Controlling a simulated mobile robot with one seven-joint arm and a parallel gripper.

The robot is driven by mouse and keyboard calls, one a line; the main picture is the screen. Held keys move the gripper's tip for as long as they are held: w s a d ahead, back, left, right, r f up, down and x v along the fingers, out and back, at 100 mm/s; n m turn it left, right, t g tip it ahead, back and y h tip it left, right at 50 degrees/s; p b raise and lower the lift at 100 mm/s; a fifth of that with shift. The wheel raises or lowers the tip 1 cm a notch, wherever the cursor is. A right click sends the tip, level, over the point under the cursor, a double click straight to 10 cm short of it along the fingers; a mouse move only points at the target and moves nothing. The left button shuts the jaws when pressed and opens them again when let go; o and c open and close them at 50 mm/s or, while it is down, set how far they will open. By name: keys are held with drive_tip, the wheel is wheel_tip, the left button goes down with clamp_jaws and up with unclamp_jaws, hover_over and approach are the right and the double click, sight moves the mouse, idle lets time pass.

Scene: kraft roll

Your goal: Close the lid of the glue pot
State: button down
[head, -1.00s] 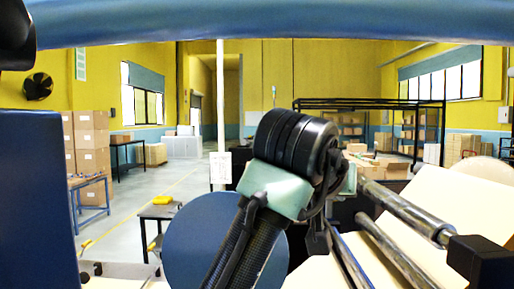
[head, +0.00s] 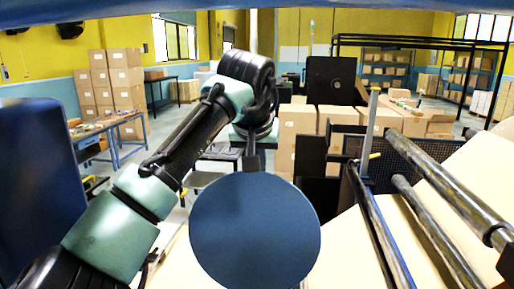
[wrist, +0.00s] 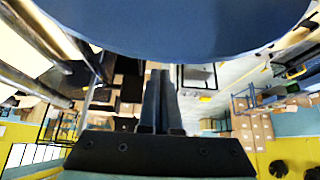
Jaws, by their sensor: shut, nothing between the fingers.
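A round dark-blue disc (head: 255,232), which looks like the raised lid of the glue pot, stands with its flat face towards me in the low middle of the head view. The pot itself is not visible. My gripper (head: 253,163) is at the disc's upper edge, seemingly on its far side, with the fingertips partly hidden. In the wrist view the blue disc (wrist: 190,28) fills the top. My gripper's fingers (wrist: 159,76) are closed together with nothing between them, and their tips end close to the disc's edge. I cannot tell whether they touch it.
Metal rollers (head: 440,190) and pale kraft paper (head: 475,180) lie at the right. Cardboard boxes (head: 297,130) and a black mesh frame (head: 405,150) stand behind. A blue panel (head: 38,190) is at the left. Open floor shows beyond the arm.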

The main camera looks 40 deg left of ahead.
sight(257, 174)
drive_tip(key=shift+s+d+f, duration=0.15)
drive_tip(key=shift+s+d, duration=0.35)
drive_tip(key=shift+s, duration=0.25)
drive_tip(key=shift+s+d+f, duration=0.1)
drive_tip(key=shift+s+d, duration=0.4)
drive_tip(key=shift+s, duration=0.2)
drive_tip(key=shift+b, duration=0.35)
